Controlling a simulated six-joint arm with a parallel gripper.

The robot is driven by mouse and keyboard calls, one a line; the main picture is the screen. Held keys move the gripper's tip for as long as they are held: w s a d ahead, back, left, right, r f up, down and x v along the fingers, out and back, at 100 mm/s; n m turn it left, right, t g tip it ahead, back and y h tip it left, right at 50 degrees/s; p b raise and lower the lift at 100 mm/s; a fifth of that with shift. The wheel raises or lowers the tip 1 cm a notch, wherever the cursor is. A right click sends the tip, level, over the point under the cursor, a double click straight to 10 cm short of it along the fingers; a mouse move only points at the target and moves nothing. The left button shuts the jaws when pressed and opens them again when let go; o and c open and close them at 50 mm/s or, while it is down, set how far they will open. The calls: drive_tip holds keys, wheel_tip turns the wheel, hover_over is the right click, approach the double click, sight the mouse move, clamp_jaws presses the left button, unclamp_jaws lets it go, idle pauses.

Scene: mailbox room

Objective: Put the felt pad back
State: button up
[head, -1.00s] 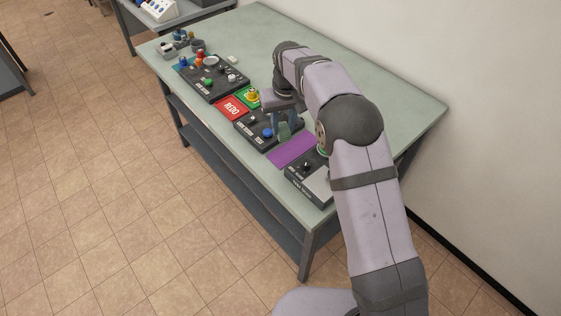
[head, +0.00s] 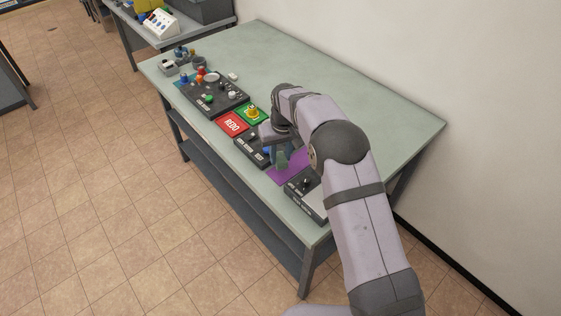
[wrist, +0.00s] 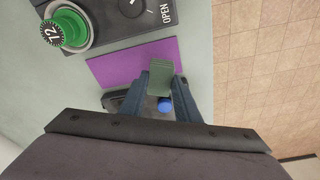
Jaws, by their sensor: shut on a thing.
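The felt pad, a small grey-green piece (wrist: 161,76), is between the fingertips of my gripper (wrist: 162,92) in the wrist view, with its free end sticking out past them. In the head view my gripper (head: 281,156) is shut on it, and the pad shows only as a small greenish patch. A flat purple mat (wrist: 115,65) lies on the table; the pad overlaps its edge in the wrist view. In the head view the purple mat (head: 293,167) is partly behind the gripper. I cannot tell the pad's height above the table.
A dark panel with a blue button (wrist: 165,105) lies on one side of the mat. Another dark panel (head: 305,190), with a knob and a green dial (wrist: 68,27), lies on the other. Red REDO (head: 232,124) and green (head: 251,113) plates lie farther left. The table's back is clear.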

sight(281, 159)
drive_tip(key=shift+f+p, duration=0.6)
drive_tip(key=shift+f, duration=1.25)
drive_tip(key=shift+f, duration=0.1)
drive_tip(key=shift+f, duration=0.15)
drive_tip(key=o, duration=1)
drive_tip(key=shift+r, duration=0.2)
drive_tip(key=r+b, duration=0.1)
drive_tip(key=r, duration=0.2)
drive_tip(key=s+r, duration=0.1)
drive_tip(key=r, duration=0.3)
drive_tip(key=r+b, duration=0.1)
drive_tip(key=r, duration=0.2)
drive_tip(key=shift+s+d+r+b, duration=0.25)
drive_tip(key=shift+d+r+b, duration=0.05)
drive_tip(key=shift+d+r, duration=0.1)
drive_tip(key=shift+s+r, duration=0.1)
drive_tip(key=shift+r, duration=0.5)
